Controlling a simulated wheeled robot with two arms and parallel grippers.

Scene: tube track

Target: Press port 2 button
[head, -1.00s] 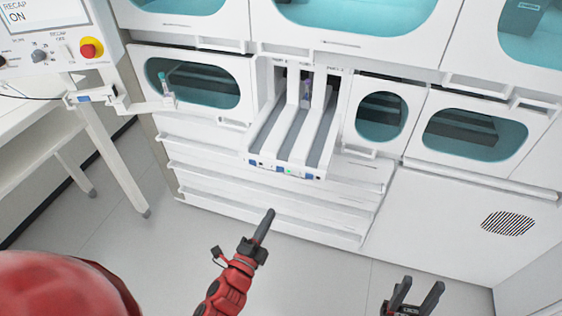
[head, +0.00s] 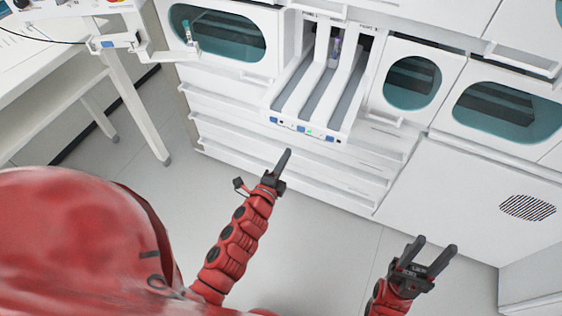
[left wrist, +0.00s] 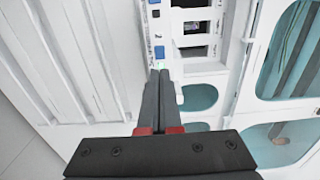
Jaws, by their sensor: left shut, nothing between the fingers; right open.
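The three-lane port unit (head: 311,90) sticks out of the white machine. Its front strip (head: 290,126) carries small blue squares and a lit green spot (head: 308,131) near the middle. In the left wrist view a blue square (left wrist: 159,52) and the green light (left wrist: 160,66) lie just beyond the fingertips. My left gripper (head: 286,153) is shut and empty, pointing up at the strip from below and in front. In the left wrist view its fingertips (left wrist: 158,73) overlap the strip; contact cannot be told. My right gripper (head: 436,247) is open and empty at lower right.
A tube with a teal cap (head: 188,32) stands in a holder at the upper left, beside a white bench (head: 85,82). Dark-windowed doors (head: 412,82) flank the unit. White ledges (head: 290,165) run below it. The floor in front is clear.

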